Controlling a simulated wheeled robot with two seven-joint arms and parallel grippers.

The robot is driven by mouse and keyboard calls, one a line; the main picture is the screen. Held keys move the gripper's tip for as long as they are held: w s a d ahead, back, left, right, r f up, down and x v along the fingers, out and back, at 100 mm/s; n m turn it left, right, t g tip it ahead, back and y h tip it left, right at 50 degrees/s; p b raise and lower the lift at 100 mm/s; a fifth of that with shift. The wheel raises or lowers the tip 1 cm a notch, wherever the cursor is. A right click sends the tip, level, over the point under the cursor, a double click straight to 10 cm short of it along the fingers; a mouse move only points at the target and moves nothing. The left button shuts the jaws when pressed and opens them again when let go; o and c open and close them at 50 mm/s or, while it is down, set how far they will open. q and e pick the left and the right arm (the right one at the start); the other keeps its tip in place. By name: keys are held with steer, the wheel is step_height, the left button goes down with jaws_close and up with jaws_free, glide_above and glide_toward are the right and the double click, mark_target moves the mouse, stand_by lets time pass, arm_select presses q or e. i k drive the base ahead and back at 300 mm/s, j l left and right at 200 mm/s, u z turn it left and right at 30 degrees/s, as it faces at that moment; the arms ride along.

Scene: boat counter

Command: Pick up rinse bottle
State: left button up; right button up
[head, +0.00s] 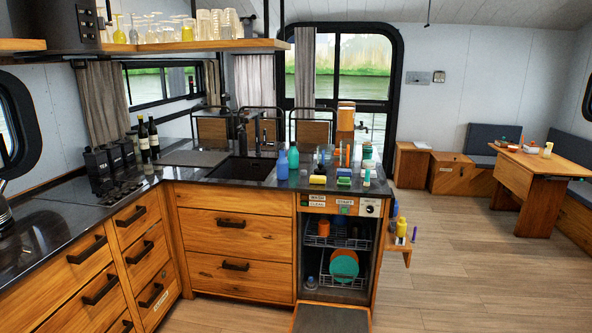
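Several bottles stand by the sink, and I cannot read which one is the rinse bottle. A blue bottle (282,166) and a teal bottle (293,157) stand upright on the dark counter just right of the sink. A pale bottle with a green part (367,152) stands near the counter's right end. A small yellow bottle (401,228) stands on a low wooden side shelf (395,251) right of the dishwasher. Neither of my grippers is in view.
The dishwasher (338,255) is open, its door (330,318) folded down, with dishes on its racks. Sponges (318,179) and small items crowd the counter's right end. The sink (245,167) lies to their left. A wooden table (540,165) stands far right; the floor between is clear.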

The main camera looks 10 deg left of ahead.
mark_target(282, 164)
steer(key=z, duration=0.5)
steer(key=i+j+z, duration=0.1)
steer(key=z, duration=0.35)
steer(key=j+z, duration=0.15)
steer(key=z, duration=0.35)
steer(key=i+j, duration=0.1)
steer(key=j, duration=1.75)
steer(key=i+j+z, duration=0.1)
steer(key=j, duration=0.85)
